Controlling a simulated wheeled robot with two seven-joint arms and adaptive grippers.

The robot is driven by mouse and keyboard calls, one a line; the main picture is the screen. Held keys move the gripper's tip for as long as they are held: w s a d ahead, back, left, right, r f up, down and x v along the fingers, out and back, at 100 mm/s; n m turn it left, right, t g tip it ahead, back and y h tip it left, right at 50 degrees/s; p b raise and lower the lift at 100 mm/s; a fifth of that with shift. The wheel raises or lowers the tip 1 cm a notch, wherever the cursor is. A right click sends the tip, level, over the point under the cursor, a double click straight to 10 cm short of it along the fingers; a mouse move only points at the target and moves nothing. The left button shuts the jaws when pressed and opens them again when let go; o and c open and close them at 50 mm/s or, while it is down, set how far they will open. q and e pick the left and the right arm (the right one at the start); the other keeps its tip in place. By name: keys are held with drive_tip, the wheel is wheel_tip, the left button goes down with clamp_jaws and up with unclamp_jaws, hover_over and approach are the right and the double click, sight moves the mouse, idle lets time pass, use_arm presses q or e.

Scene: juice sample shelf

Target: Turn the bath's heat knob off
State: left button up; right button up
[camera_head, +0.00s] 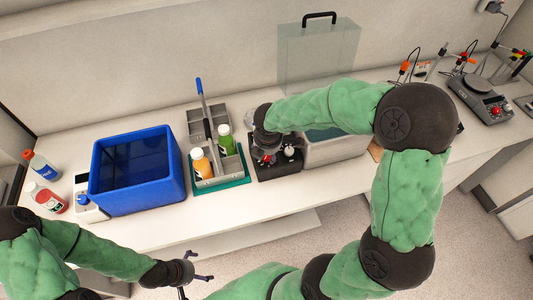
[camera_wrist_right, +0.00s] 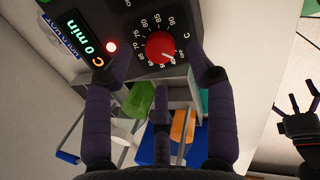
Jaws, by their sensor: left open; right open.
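The bath's black control panel (camera_wrist_right: 120,22) fills the top of the right wrist view. I cannot tell the knob's exact setting. My right gripper (camera_wrist_right: 158,74) is open, its fingers spread on both sides of the knob and just short of it. In the head view the bath (camera_head: 338,153) stands partly behind my right arm, and the right gripper (camera_head: 267,147) is over the panel. My left gripper (camera_head: 190,274) is open and empty before the counter.
A grey caddy (camera_head: 229,164) with an orange and a green bottle stands left of the panel. A blue tub (camera_head: 181,190) is farther left, near two bottles. A clear case (camera_head: 318,55) stands behind. The counter's front strip is clear.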

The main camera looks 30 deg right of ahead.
drive_tip(key=v, duration=0.8)
drive_tip(key=shift+r, duration=0.25)
